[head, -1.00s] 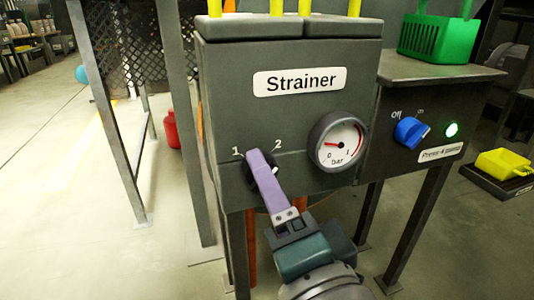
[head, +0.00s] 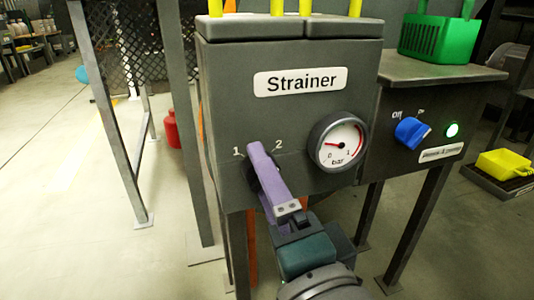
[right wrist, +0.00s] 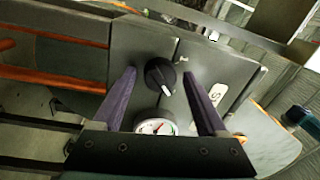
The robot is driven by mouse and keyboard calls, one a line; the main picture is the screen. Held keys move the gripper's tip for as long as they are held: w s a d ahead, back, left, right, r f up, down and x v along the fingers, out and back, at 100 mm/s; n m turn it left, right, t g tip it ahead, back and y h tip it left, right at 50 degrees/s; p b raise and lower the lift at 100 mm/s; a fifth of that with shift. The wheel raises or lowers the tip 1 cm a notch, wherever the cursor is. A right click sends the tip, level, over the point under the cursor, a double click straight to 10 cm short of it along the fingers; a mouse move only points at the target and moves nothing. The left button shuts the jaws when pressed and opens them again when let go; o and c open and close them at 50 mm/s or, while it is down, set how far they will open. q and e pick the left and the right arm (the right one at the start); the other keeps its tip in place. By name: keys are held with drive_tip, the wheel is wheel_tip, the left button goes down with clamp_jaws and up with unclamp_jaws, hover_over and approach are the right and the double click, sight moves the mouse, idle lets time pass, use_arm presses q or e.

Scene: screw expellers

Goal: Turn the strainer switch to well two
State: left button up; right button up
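The strainer switch is a round black knob (right wrist: 160,75) on the grey strainer box (head: 225,95), between the printed 1 and 2 and left of the gauge. In the head view, my right gripper (head: 262,170) covers most of it. In the right wrist view, the purple fingers (right wrist: 159,80) are spread apart, one on each side of the knob, with visible gaps. The knob's white mark points toward the gauge side, away from 1. My left gripper is not in view.
A round pressure gauge (head: 337,142) sits just right of the knob. Farther right is a blue pump switch (head: 411,132) beside a lit green lamp (head: 452,130). A green basket (head: 435,40) stands above it. A red canister (head: 172,130) stands on the floor at left.

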drive_tip(key=shift+o, duration=0.3)
drive_tip(key=p+v, duration=0.3)
drive_tip(key=v, duration=0.7)
drive_tip(key=shift+p, duration=0.35)
